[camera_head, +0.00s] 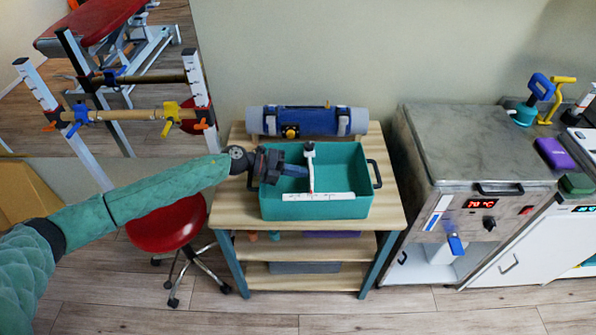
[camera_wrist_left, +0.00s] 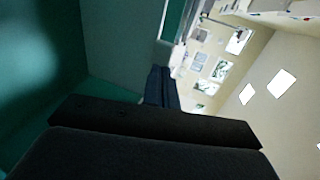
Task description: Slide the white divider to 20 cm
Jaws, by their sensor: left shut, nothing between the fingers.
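In the left wrist view the dark blue fingers (camera_wrist_left: 161,88) are together near a pale edge, with the teal bin wall (camera_wrist_left: 110,40) at left. My right gripper is not in view.
The bin stands on a wooden cart (camera_head: 385,205) with black handles at its sides. A grey-blue roll (camera_head: 350,121) lies behind it. A metal heater cabinet (camera_head: 450,150) stands to the right, a red stool (camera_head: 168,224) to the left beneath my arm.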

